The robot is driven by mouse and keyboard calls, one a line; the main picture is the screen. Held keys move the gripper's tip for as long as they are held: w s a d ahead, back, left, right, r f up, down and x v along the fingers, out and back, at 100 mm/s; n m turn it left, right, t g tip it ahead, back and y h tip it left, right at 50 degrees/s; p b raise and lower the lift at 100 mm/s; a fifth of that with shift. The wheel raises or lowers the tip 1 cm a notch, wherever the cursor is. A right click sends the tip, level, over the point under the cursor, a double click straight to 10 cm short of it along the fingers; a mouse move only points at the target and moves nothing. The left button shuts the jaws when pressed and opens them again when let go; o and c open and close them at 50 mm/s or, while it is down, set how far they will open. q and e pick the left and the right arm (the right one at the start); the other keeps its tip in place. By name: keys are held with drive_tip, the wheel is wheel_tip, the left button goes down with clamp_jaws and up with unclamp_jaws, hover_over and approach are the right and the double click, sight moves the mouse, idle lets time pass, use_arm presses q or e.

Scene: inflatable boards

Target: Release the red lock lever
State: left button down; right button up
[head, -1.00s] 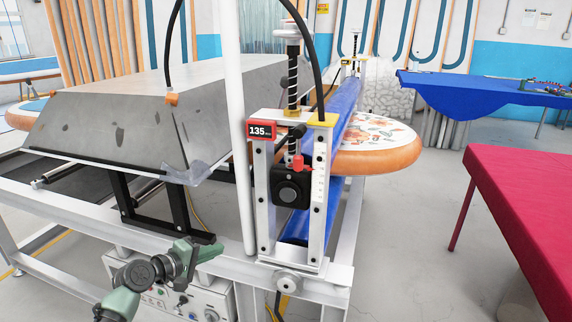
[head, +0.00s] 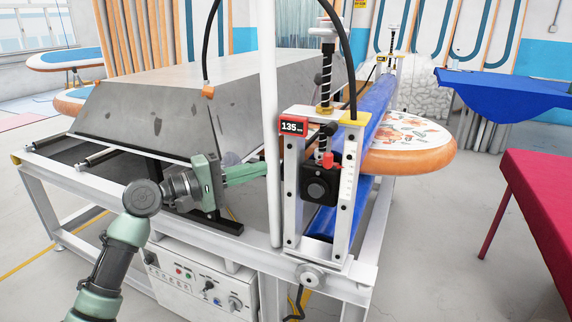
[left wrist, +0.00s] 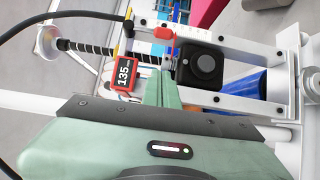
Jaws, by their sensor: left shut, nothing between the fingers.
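The red lock lever (head: 328,160) sits on top of the black block (head: 320,184) in the white roller frame. In the left wrist view the lever (left wrist: 163,33) shows beside the black block (left wrist: 203,65), above the fingertips in the picture. My left gripper (head: 264,170) is shut and empty. It points right towards the frame, its tips by the white vertical pole and left of the lever. In the left wrist view the green fingers (left wrist: 158,80) are together, with a clear gap to the lever. My right gripper is not in view.
The white pole (head: 271,130) stands close to my left fingertips. A red display (head: 293,127) reading 135 is on the frame's upper left. A threaded screw (head: 326,80) rises above. A grey slab (head: 190,95) lies left, and a control box (head: 200,285) sits below.

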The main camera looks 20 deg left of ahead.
sight(330, 146)
use_arm(q)
drive_tip(key=s+d+p+x, duration=0.1)
drive_tip(key=p+x, duration=0.3)
drive_tip(key=x, duration=0.8)
drive_tip(key=shift+s+d+p, duration=0.3)
drive_tip(key=shift+d+p, duration=0.05)
drive_tip(key=shift+d, duration=0.35)
drive_tip(key=shift+f, duration=0.1)
